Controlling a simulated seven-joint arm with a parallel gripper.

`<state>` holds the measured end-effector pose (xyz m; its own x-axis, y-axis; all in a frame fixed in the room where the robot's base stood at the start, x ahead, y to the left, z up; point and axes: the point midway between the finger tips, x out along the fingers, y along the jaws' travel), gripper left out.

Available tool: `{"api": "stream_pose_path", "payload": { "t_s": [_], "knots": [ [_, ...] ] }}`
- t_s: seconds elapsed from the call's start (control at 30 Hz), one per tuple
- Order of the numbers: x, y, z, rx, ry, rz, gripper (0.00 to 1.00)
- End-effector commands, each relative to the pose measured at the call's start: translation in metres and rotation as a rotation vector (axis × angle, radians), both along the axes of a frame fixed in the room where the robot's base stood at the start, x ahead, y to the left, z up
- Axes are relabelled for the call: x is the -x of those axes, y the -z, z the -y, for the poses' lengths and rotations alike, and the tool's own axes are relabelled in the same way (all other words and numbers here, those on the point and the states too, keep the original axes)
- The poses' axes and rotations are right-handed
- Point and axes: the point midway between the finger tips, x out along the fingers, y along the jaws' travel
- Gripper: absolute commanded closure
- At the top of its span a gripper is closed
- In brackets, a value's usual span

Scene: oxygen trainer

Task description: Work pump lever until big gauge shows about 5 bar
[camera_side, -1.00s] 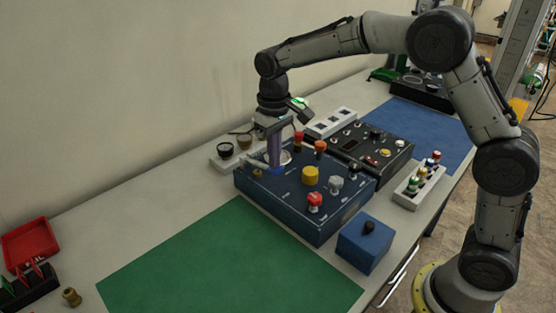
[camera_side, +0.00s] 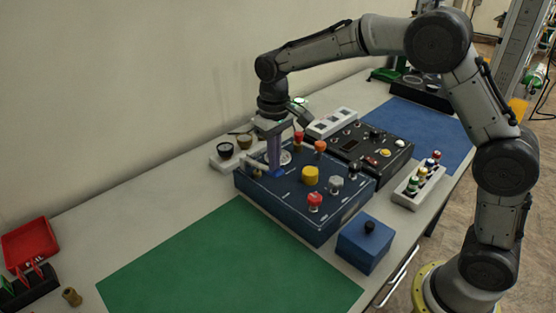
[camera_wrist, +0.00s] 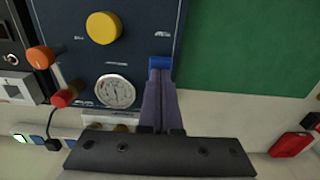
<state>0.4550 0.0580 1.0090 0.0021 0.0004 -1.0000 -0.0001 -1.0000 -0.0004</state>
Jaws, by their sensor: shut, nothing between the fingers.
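The dark blue trainer panel (camera_side: 300,205) stands on the bench, and it also fills the upper left of the wrist view (camera_wrist: 130,55). The big white gauge (camera_wrist: 115,91) sits beside my fingers; its scale is too small to read for certain. In the side view the gauge (camera_side: 286,157) is partly behind my gripper. My gripper (camera_side: 277,171) is shut and points down at the panel's left part. A blue piece (camera_wrist: 160,62), apparently the pump lever's grip, lies right at my fingertips. Whether they touch it I cannot tell. The rest of the lever is mostly hidden.
A yellow knob (camera_side: 310,175), a red knob (camera_side: 315,201) and an orange knob (camera_side: 320,147) stand up from the panel. A blue box (camera_side: 363,247) is at the front right. The green mat (camera_side: 220,260) is clear. Two dark cups stand behind the panel.

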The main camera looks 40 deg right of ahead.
Motion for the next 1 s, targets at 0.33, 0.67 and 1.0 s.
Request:
{"api": "stream_pose_path", "payload": {
  "t_s": [0.33,0.67,1.0],
  "knots": [
    [0.001,0.018,0.000,0.001,0.000,-0.005,1.00],
    [0.000,0.027,0.000,0.001,0.000,-0.002,1.00],
    [0.000,0.008,0.000,0.001,0.000,0.000,1.00]
  ]
}}
